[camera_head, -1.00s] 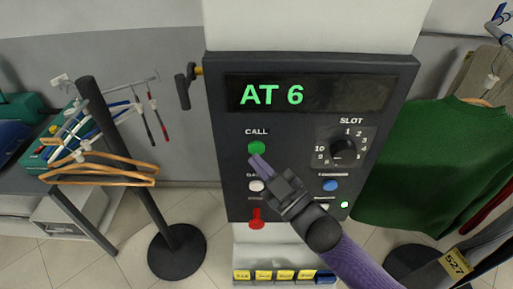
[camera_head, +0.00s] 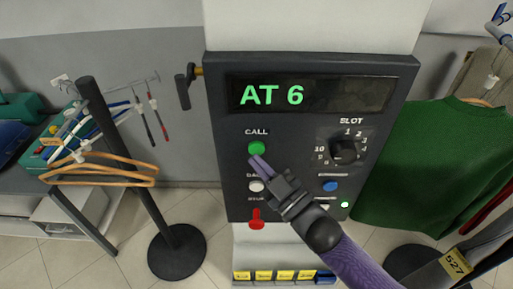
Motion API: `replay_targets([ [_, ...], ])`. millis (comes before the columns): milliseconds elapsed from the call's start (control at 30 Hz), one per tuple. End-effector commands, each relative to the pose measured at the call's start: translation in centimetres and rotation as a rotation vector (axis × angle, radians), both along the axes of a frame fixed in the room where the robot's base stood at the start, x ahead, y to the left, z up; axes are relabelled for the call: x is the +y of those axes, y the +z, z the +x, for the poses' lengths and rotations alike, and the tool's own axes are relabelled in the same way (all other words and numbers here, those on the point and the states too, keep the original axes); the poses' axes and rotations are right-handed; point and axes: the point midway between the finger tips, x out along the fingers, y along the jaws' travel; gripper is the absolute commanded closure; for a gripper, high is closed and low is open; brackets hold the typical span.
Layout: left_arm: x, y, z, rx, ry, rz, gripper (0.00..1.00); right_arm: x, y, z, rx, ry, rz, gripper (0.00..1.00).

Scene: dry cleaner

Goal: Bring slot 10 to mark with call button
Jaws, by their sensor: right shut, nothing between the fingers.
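The dark control panel (camera_head: 222,120) faces me in the middle of the head view. Its display (camera_head: 308,94) reads "AT 6" in green. The green call button (camera_head: 257,148) sits under the word CALL at the panel's left. The slot dial (camera_head: 345,150) is at the right, with numbers around it, including 10 at its left; I cannot tell its setting. My right gripper (camera_head: 259,164) is shut and empty, its fingertips just below and right of the call button. I cannot tell whether they touch it. My left gripper is not in view.
A white button (camera_head: 257,186), a blue button (camera_head: 330,186) and a red switch (camera_head: 257,220) are on the panel near my right gripper. A rack with wooden hangers (camera_head: 100,172) stands at left. A green sweater (camera_head: 425,165) hangs at right.

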Motion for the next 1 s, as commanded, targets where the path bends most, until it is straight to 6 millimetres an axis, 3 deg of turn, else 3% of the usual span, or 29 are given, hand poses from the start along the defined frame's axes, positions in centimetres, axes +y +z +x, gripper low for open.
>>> replay_targets([
  [1000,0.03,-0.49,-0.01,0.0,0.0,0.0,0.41,0.01,0.01,0.87,0.0,0.0,0.0,1.0],
])
